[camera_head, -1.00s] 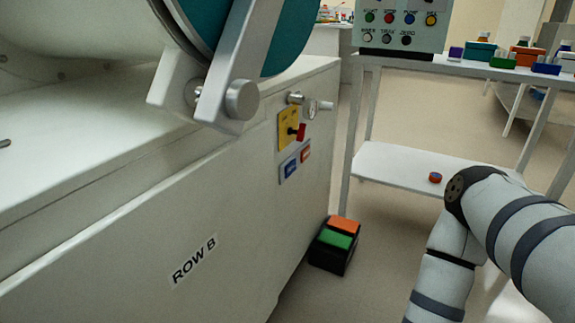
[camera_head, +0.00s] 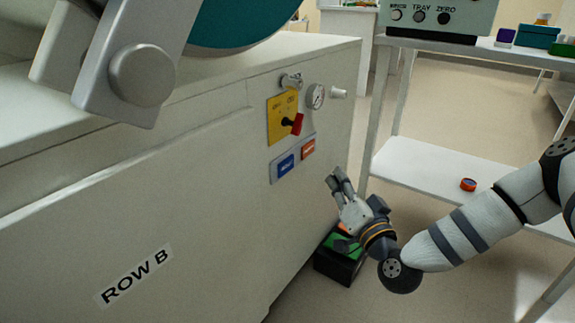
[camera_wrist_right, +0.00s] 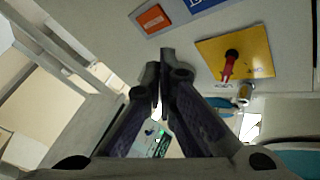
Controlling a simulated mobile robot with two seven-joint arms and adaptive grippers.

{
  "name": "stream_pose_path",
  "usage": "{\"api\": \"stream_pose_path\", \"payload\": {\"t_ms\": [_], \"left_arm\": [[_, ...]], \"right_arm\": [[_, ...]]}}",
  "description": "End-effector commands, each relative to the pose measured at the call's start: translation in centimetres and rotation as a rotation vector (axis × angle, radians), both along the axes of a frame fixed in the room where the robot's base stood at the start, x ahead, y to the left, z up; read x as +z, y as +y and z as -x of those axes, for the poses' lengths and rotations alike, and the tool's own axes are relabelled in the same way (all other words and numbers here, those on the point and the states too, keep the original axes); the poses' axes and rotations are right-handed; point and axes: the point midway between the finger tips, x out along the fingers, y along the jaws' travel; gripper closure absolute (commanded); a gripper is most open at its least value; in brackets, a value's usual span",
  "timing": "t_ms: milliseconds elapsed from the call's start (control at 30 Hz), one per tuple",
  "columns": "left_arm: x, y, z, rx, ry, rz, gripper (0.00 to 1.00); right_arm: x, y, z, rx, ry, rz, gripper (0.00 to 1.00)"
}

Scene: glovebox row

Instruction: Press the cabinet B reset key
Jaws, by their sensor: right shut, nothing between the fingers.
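The cabinet marked ROW B (camera_head: 215,190) fills the left of the head view. On its end part is a small panel with a blue key (camera_head: 286,166) and an orange-red key (camera_head: 308,148); their lettering is too small to read. In the right wrist view the orange key (camera_wrist_right: 153,18) shows whole and the blue key (camera_wrist_right: 200,4) is cut by the top edge. My right gripper (camera_head: 338,178) is shut and empty, below and right of the keys in the head view, apart from them. My left gripper is out of view.
Above the keys is a yellow plate (camera_head: 283,117) with a red handle (camera_head: 295,123), beside a gauge (camera_head: 315,96). A black box with a green top (camera_head: 340,262) stands on the floor behind my right gripper. A white shelf rack (camera_head: 425,167) stands to the right.

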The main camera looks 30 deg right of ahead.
Motion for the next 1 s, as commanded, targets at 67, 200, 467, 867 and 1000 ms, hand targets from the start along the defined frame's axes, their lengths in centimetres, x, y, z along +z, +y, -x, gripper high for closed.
{"api": "stream_pose_path", "payload": {"t_ms": [67,200,467,867,1000], "left_arm": [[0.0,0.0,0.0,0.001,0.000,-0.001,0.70],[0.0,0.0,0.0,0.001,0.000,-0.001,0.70],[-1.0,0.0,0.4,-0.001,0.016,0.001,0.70],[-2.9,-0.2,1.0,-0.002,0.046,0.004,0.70],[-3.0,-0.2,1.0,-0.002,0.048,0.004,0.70]], "right_arm": [[0.0,0.0,0.0,0.000,0.000,0.000,1.00],[0.0,0.0,0.0,0.001,0.001,0.000,1.00],[-0.5,0.9,-1.9,0.002,0.003,0.000,1.00],[-0.2,3.0,-7.0,0.003,0.003,0.002,1.00],[-0.1,3.3,-7.9,0.002,0.002,0.000,1.00]]}}
